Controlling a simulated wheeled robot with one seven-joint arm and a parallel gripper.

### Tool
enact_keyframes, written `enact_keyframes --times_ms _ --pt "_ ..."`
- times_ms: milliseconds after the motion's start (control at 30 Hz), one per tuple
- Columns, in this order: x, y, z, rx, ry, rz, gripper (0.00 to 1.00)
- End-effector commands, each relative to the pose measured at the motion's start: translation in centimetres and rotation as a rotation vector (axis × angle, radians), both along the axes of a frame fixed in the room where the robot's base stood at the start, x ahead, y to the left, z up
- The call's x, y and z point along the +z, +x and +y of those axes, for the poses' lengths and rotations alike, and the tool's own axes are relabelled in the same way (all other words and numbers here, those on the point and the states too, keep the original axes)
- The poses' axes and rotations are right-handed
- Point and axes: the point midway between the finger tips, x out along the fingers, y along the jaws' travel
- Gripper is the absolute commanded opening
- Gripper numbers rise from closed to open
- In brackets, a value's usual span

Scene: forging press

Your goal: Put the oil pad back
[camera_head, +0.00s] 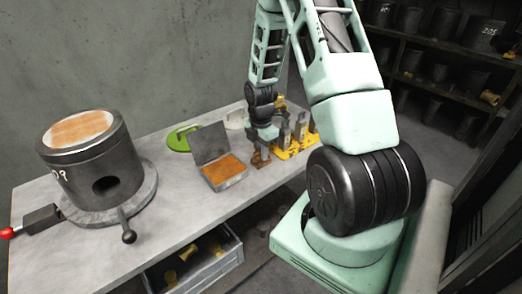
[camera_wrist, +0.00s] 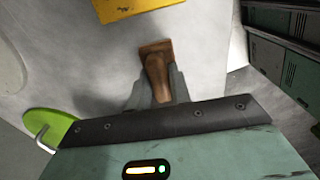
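My gripper (camera_wrist: 158,92) points down over the far right part of the workbench. Its fingers are closed around the handle of a brown wooden-looking block (camera_wrist: 155,48), which I take to be the oil pad. The block also shows in the head view (camera_head: 260,159), just below the gripper, close above or on the bench; I cannot tell which. To its left stands an open grey box (camera_head: 206,142) with its lid raised and an orange-brown surface inside (camera_head: 224,170).
A yellow rack (camera_head: 296,148) with upright grey pieces stands right of the gripper. A green disc (camera_head: 179,139) lies behind the box. A large dark cylinder (camera_head: 92,165) with an orange-brown top stands left on the bench (camera_head: 178,205).

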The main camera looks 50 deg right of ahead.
Motion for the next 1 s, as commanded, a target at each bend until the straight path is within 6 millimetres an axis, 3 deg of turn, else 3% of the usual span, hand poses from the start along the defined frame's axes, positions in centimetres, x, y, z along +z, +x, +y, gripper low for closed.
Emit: enact_keyframes --times_ms 67,467,1000 --pt "0.0 0.0 0.0 0.000 0.000 0.000 0.42" --pt "0.8 0.0 0.0 0.000 0.000 -0.002 0.42" --pt "10.6 0.1 -0.1 0.000 -0.003 -0.003 0.42"
